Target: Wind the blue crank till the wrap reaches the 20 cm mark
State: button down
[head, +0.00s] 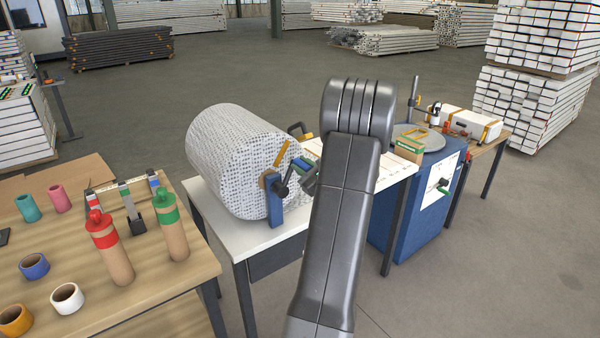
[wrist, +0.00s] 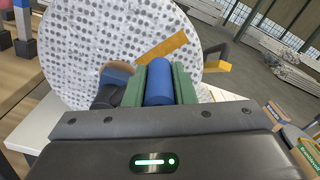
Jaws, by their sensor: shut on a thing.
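The blue crank handle (wrist: 159,84) stands between the two green fingers of my gripper (wrist: 159,72) in the wrist view, and the gripper is shut on it. In the head view my gripper (head: 303,170) is at the near end of the large wrap roll (head: 232,150), beside the blue stand (head: 275,205). The white roll with grey dots lies on the white table (head: 258,238). An orange bar (head: 282,152) slants up across its end face; it also shows in the wrist view (wrist: 163,47). My arm hides part of the table, and I cannot read a 20 cm mark.
A wooden bench (head: 160,292) at left holds a red-topped bottle (head: 112,250), a green-topped bottle (head: 171,228) and several tape rolls. A blue cabinet (head: 400,222) with a grey disc stands right of my arm. Floor is clear at lower right.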

jog(key=shift+w+d+f+b, duration=0.2)
jog(key=shift+d+b, duration=0.1)
jog(key=shift+b, duration=0.1)
jog(key=c, duration=1.2)
grip_release()
jog(key=shift+d, duration=0.1)
jog(key=b+v, duration=0.3)
jog(key=v, duration=1)
jog(key=shift+s+d, duration=0.2)
jog(key=shift+s, duration=0.15)
